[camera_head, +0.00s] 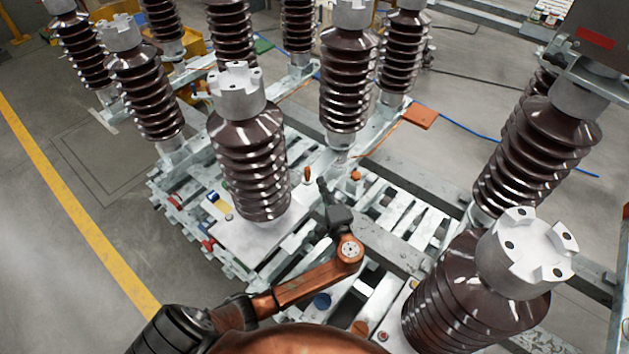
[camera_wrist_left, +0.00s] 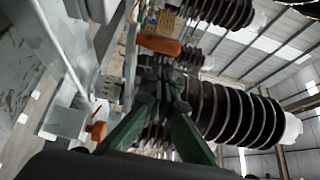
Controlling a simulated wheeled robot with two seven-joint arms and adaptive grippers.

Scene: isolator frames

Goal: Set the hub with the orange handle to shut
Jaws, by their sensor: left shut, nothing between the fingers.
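A small upright orange handle (camera_head: 307,174) stands on the grey metal frame, between the front brown insulator and the one behind it. In the left wrist view an orange handle (camera_wrist_left: 158,44) lies just beyond my fingertips, seemingly a little apart from them. Its hub is mostly hidden, and I cannot tell its setting. My left gripper (camera_head: 322,186) is low over the frame, just right of the handle. In the left wrist view its green fingers (camera_wrist_left: 163,78) meet at the tips, with nothing between them. My right gripper is not in view.
The front insulator (camera_head: 250,160) stands close left of my gripper, and another (camera_head: 348,85) behind it. An orange knob (camera_head: 356,176) sits right of my gripper; another orange part (camera_wrist_left: 97,130) shows in the wrist view. A large insulator (camera_head: 455,290) stands at front right.

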